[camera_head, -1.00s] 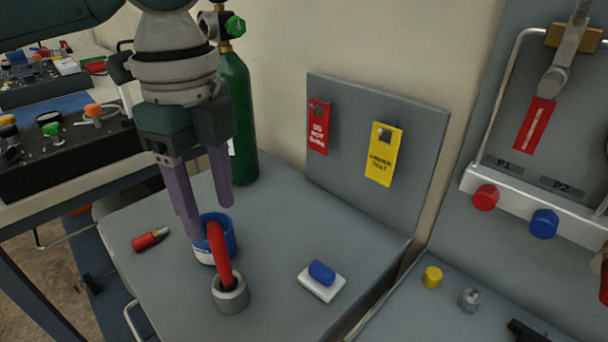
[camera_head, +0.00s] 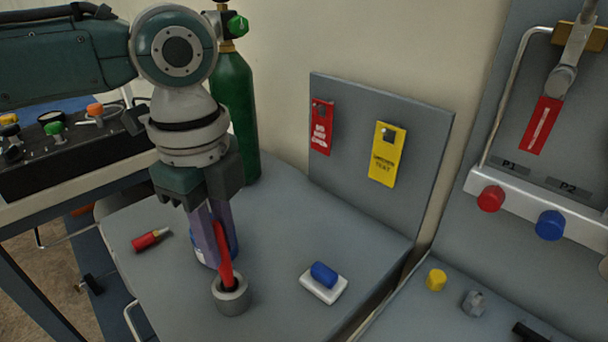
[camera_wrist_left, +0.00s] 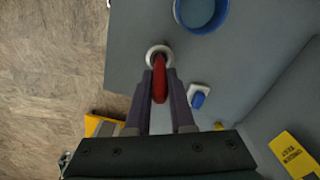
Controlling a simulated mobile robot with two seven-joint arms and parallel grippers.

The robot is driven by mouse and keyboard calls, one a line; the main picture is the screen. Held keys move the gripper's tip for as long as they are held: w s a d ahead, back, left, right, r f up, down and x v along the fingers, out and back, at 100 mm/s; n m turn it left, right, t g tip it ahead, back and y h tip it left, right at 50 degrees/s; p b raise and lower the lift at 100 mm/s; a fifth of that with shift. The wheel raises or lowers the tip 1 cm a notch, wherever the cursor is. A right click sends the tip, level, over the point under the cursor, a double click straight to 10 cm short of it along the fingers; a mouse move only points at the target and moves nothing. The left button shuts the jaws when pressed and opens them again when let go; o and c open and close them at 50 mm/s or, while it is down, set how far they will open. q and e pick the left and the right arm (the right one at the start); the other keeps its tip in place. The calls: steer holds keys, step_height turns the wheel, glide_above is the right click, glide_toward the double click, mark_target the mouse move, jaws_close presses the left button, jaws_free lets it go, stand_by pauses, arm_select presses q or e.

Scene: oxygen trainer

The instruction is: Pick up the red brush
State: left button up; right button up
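The red brush (camera_head: 224,262) stands upright, leaning slightly, with its lower end in a round grey holder (camera_head: 232,297) on the grey table. My left gripper (camera_head: 217,228) points down with its purple fingers on either side of the brush's upper part. In the left wrist view the brush (camera_wrist_left: 160,84) lies between the fingers (camera_wrist_left: 160,88), which sit close against it; it appears gripped. The holder's ring (camera_wrist_left: 149,50) surrounds the brush's far end. The fingers partly hide the brush in the head view. My right gripper is not in view.
A blue cup (camera_head: 202,252) stands just behind the fingers. A white block with a blue top (camera_head: 323,275) lies to the right, and a small red item (camera_head: 146,241) to the left. A green cylinder (camera_head: 236,110) and a panel with tags (camera_head: 350,165) stand behind.

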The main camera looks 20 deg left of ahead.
arm_select(q)
jaws_close()
steer(key=shift+r, duration=0.1)
